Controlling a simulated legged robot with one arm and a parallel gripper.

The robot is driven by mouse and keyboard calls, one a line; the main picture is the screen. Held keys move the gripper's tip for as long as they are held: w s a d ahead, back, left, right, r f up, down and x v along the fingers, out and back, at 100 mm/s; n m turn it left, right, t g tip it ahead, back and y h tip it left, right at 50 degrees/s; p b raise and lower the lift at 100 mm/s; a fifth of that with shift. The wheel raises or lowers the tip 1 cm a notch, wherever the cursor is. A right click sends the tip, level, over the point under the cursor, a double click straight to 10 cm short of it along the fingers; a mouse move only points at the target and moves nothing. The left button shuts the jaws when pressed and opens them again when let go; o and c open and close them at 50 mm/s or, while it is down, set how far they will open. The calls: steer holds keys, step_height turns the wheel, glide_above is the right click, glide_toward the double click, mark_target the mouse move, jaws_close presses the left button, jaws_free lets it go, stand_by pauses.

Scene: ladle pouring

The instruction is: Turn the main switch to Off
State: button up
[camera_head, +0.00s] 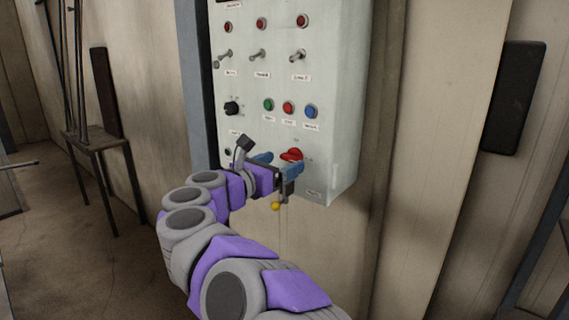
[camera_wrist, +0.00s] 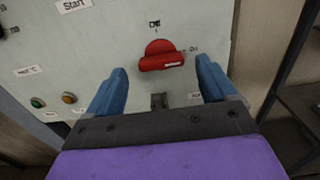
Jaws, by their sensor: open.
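The red main switch (camera_head: 291,154) is a rotary knob low on the front of the pale control panel (camera_head: 340,120). In the wrist view, the knob (camera_wrist: 160,57) has its bar lying nearly level, with a white mark at its right end towards the "On" label (camera_wrist: 193,49). The "Off" label (camera_wrist: 154,23) is above the knob. My gripper (camera_head: 280,162) is in front of the switch. In the wrist view, the blue fingers of my gripper (camera_wrist: 162,70) are open, one on each side of the knob, with gaps between them and it.
The panel also carries green (camera_head: 268,104), red (camera_head: 288,108) and blue (camera_head: 311,111) buttons, a black knob (camera_head: 232,108) and several toggle switches above. A small yellow ball (camera_head: 276,206) shows just below my gripper. A small table (camera_head: 90,140) stands at left.

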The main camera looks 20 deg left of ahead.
steer(key=shift+x, duration=1.3)
steer(key=c, duration=1.1)
